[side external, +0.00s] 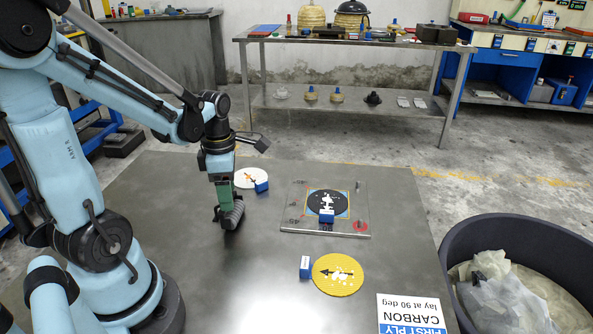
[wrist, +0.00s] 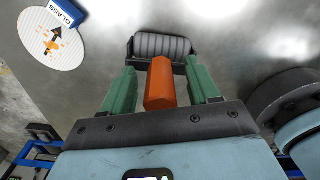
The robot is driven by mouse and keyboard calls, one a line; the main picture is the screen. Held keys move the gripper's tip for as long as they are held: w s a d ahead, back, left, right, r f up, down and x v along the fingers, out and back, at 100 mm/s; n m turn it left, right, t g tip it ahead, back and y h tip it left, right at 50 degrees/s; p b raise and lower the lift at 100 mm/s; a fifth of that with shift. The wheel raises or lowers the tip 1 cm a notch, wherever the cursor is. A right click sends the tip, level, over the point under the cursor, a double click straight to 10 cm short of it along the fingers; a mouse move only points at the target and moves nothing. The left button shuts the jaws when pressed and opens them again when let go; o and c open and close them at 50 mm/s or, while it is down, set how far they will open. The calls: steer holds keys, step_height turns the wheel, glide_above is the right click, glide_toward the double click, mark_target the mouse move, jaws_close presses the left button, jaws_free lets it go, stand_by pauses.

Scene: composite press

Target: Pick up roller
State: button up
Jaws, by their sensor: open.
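The roller (wrist: 162,45) is a ribbed dark grey cylinder in a dark frame with an orange handle (wrist: 160,84). In the side view the roller (side external: 232,215) is at the metal table's surface, directly below my gripper (side external: 224,192). My gripper's two green fingers (wrist: 160,88) point down, one on each side of the orange handle. The fingers are open, with a visible gap between each finger and the handle in the wrist view. The handle is hidden behind the fingers in the side view.
A clear plate (side external: 295,216) with a black disc (side external: 328,201) lies right of my gripper. A white disc (side external: 246,178) lies behind, a yellow disc (side external: 337,275) in front; each disc has a blue block. A sign (side external: 411,315) lies front right. A dark bin (side external: 517,232) stands beyond the table.

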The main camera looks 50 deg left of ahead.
steer(key=shift+c, duration=0.2)
jaws_close()
steer(key=shift+r, duration=0.1)
steer(key=shift+r, duration=0.75)
step_height(320, 180, up, 2)
steer(key=shift+r, duration=0.2)
steer(key=d+r, duration=0.7)
steer(key=d, duration=0.4)
steer(key=shift+s+d, duration=0.3)
steer(key=shift+d, duration=0.05)
